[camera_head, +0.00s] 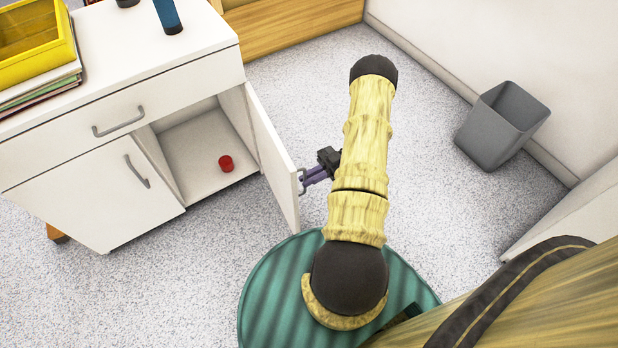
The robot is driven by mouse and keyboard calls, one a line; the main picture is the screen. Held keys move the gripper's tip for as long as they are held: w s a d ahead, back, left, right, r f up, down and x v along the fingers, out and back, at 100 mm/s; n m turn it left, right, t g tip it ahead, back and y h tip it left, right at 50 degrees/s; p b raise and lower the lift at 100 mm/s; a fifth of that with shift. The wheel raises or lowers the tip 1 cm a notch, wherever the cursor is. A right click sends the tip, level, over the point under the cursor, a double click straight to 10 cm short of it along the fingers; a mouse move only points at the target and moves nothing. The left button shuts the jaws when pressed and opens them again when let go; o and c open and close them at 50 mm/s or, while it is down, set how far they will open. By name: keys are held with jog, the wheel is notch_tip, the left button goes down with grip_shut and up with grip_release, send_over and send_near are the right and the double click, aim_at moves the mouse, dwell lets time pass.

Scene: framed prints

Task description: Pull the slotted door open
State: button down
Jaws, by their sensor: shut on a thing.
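The cabinet door (272,158) stands swung well out from the white cabinet (62,150), hinged on the right side of the opening. I see it nearly edge-on, so I cannot make out any slots. Its handle (302,181) is on the outer face near the free edge. My gripper (307,180) is shut on this handle, to the right of the door. My arm hides part of the gripper's wrist. Inside the open compartment (193,150) a small red cup-like object (226,163) sits on the floor panel.
A closed drawer (120,118) and a closed left door (95,198) have grey handles. A yellow bin (35,45), papers and a blue object (168,16) sit on top. A grey wastebasket (502,125) stands by the right wall. Speckled floor between is clear.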

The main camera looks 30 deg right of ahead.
jog(key=shift+w+d+r, duration=0.2)
jog(key=shift+w+d, duration=0.05)
jog(key=shift+w, duration=0.4)
jog(key=c, duration=1.5)
grip_release()
jog(key=shift+c, duration=0.2)
jog(key=shift+s+f, duration=0.1)
jog(key=s+d+p, duration=0.1)
jog(key=d, duration=1.6)
jog(key=shift+s+d+p, duration=0.15)
jog(key=shift+d+p, duration=0.05)
jog(key=shift+p, duration=0.1)
